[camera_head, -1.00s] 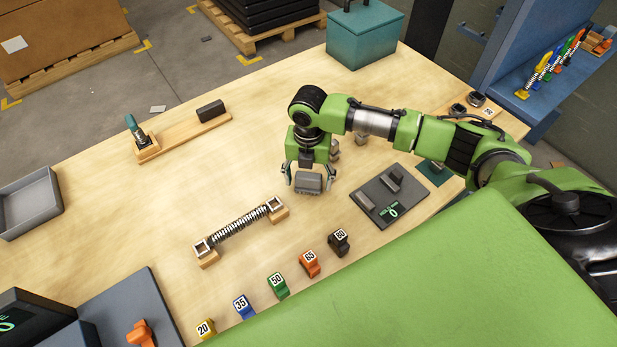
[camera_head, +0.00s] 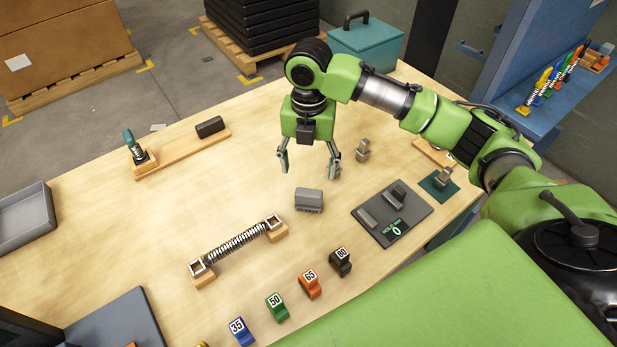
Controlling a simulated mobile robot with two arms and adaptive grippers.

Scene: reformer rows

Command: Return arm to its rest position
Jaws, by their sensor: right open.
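My right gripper (camera_head: 308,170) hangs open and empty above the wooden table (camera_head: 200,200), its two fingers pointing down and spread apart. My green right arm comes in from the right and holds the gripper behind and above a grey block (camera_head: 309,200). The grey block stands on the table, apart from the fingers. My left gripper is not in view.
A spring on wooden cradles (camera_head: 237,243) lies front left of the block. A dark scale (camera_head: 392,213) and a metal weight (camera_head: 363,150) are to the right. Numbered clips, such as the black one (camera_head: 340,262), line the front. A teal toolbox (camera_head: 366,46) stands behind.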

